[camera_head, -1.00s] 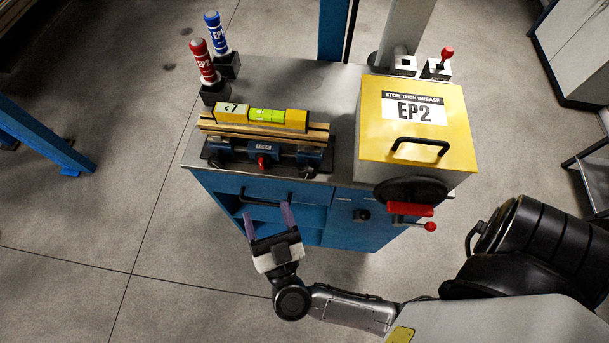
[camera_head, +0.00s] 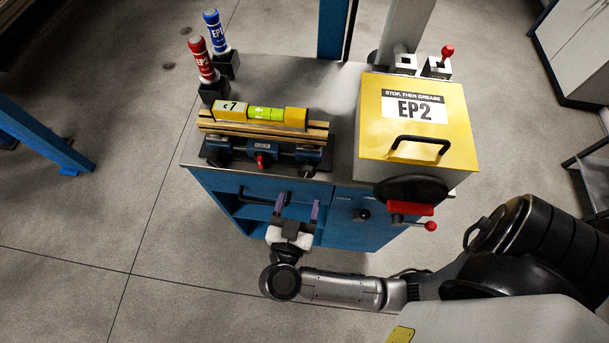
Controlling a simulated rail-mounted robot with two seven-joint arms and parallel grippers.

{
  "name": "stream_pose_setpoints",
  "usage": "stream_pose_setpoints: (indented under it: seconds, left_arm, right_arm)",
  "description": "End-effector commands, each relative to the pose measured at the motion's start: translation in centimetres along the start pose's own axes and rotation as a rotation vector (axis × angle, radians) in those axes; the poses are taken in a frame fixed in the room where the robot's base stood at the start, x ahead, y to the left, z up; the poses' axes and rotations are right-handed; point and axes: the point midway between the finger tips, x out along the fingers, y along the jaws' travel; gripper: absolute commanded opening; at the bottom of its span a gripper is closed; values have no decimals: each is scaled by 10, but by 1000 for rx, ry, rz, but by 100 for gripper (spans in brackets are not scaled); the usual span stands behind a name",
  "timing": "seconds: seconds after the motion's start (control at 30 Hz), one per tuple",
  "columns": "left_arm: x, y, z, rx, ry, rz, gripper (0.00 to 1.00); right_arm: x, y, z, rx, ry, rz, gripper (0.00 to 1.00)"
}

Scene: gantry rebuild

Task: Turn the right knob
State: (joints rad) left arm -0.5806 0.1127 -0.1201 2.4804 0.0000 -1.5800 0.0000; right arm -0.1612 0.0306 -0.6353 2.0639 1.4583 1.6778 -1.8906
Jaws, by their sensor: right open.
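A dark round knob (camera_head: 362,214) sits on the blue cabinet's front, right of the drawer. Another small dark knob (camera_head: 308,171) sits low at the right end of the clamp fixture (camera_head: 262,149) on the bench top. I cannot tell for sure which of these is the right knob. My right gripper (camera_head: 298,208) is open and empty, with its two purple-tipped fingers pointing away toward the cabinet. It is in front of the drawer, below the fixture's right knob and left of the cabinet knob, apart from the cabinet knob. My left gripper is not in view.
A yellow box marked EP2 (camera_head: 375,135) stands on the bench's right, with a black wheel and red handle (camera_head: 410,208) at its front. A yellow block with a level (camera_head: 266,113) lies on the fixture. Red (camera_head: 201,60) and blue (camera_head: 215,32) bottles stand back left.

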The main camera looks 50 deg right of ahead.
Motion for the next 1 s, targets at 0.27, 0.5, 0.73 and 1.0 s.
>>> stream_pose_setpoints:
  seconds: [0.27, 0.5, 0.73, 1.0]
  left_arm:
    - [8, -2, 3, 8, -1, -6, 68]
    - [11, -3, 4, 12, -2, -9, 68]
    - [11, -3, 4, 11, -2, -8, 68]
    - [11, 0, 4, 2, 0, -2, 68]
  right_arm:
    - [45, 0, 0, 2, 4, -1, 69]
    - [65, 0, 0, 1, 2, -2, 69]
    - [69, 0, 0, 1, 0, -2, 69]
    - [69, 0, 0, 1, 1, -1, 62]
